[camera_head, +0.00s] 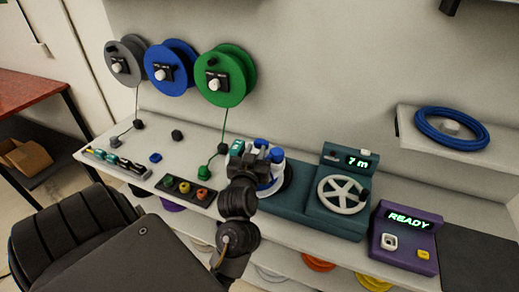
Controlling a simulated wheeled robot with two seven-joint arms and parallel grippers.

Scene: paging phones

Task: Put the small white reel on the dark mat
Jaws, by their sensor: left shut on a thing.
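My left gripper (262,155) reaches up from the bottom middle of the head view. It is shut on the small white reel (278,178), which shows blue parts near its top. The gripper hides much of the reel. The reel is at the left end of the teal winding machine (329,211); I cannot tell whether it touches the machine. The dark mat (484,262) lies at the right end of the bench, and its bare surface shows. My right gripper is not in view.
The teal machine's white handwheel (343,194) and a purple box (404,237) reading READY lie between the reel and the mat. A shelf with a blue coil (452,128) juts out above the right side. Grey, blue and green (226,76) spools hang at the back.

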